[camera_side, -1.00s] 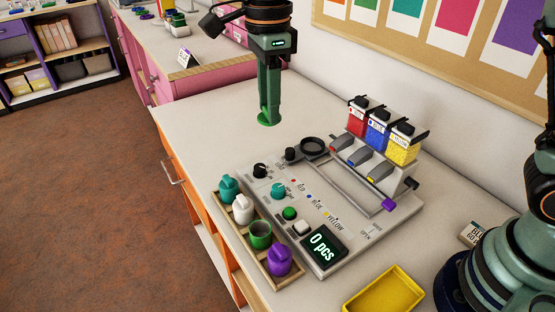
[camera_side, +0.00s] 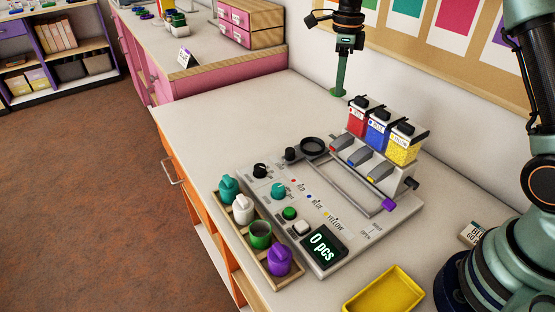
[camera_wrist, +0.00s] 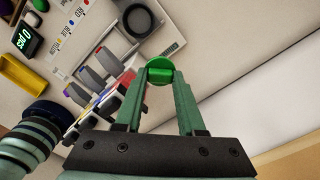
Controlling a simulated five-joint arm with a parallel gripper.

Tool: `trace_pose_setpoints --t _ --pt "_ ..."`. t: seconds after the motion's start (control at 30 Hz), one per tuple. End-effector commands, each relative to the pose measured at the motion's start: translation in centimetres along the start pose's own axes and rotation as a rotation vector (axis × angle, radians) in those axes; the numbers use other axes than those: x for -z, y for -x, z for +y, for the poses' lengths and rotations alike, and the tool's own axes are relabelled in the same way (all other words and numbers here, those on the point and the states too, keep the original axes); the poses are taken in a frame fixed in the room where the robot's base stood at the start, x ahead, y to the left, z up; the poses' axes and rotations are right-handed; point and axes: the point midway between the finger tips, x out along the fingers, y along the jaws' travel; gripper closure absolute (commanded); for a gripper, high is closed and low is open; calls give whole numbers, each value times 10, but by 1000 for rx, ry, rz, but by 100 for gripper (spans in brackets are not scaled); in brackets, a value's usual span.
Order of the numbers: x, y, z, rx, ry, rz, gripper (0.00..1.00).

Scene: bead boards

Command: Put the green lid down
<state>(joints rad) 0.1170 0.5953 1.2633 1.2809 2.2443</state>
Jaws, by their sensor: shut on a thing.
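The green lid (camera_wrist: 160,68) is a small round disc with a grip, held between the fingertips of my gripper (camera_wrist: 160,80) in the wrist view. In the side view my gripper (camera_side: 338,90) is at the back of the table near the wall, behind the coloured bead hoppers. The lid's edge (camera_side: 337,93) shows at its tip; I cannot tell whether it touches the table. A green cup without a lid (camera_side: 260,235) stands in the wooden rack (camera_side: 265,262), between a white bottle (camera_side: 243,209) and a purple one (camera_side: 279,261).
The dispenser board (camera_side: 325,205) carries red, blue and yellow hoppers (camera_side: 380,130) and a display reading 0 pcs (camera_side: 324,247). A yellow tray (camera_side: 384,290) lies in front. The table's back left (camera_side: 235,115) is clear. The wall is close behind my gripper.

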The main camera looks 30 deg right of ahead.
Motion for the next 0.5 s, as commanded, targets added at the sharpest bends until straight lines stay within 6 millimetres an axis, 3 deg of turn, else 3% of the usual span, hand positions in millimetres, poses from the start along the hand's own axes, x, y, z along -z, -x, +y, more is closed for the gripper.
trace_pose_setpoints --t 0.3,0.5 --pt "0 -79 2 -4 2 3 100" --pt "0 -107 1 -1 2 0 100"
